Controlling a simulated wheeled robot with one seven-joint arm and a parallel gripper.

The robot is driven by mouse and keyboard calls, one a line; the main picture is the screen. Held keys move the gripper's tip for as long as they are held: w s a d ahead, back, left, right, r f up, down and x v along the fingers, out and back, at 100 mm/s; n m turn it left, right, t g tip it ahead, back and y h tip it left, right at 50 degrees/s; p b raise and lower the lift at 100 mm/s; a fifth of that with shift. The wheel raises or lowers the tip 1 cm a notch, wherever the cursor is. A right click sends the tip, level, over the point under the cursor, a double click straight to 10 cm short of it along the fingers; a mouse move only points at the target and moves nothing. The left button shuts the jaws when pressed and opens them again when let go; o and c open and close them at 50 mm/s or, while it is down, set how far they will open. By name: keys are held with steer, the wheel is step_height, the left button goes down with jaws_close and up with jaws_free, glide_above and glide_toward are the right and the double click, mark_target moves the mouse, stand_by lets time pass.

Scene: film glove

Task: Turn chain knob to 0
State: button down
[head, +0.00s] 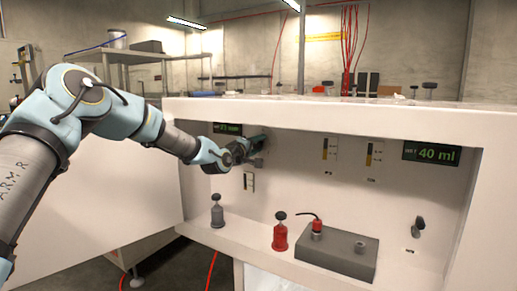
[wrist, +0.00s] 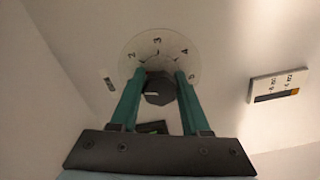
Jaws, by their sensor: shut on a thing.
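The chain knob (wrist: 158,90) is a dark, many-sided knob on a pale round dial (wrist: 188,62) in the wrist view. The numerals 2, 3, 4 and 5 show on the dial; the 0 does not show. A light mark shows on the knob's face, but I cannot tell which number it points to. My gripper (wrist: 161,76) is shut on the knob, with one teal finger on each side. In the head view, my gripper (head: 257,150) reaches the back wall of the white recess at the left, and it largely hides the knob and dial.
A dark display (head: 228,129) is partly hidden behind my arm. Another display (head: 430,153) reads 40 ml. A grey bottle (head: 217,212), a red bottle (head: 280,234) and a grey block (head: 337,260) stand on the ledge below. A black knob (head: 418,226) is at right.

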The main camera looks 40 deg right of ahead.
steer(key=shift+n+b, duration=0.75)
steer(key=shift+n, duration=1.15)
steer(key=shift+c, duration=1.9)
jaws_free()
steer(key=b+v, duration=0.2)
steer(key=v, duration=0.8)
steer(key=shift+a, duration=0.4)
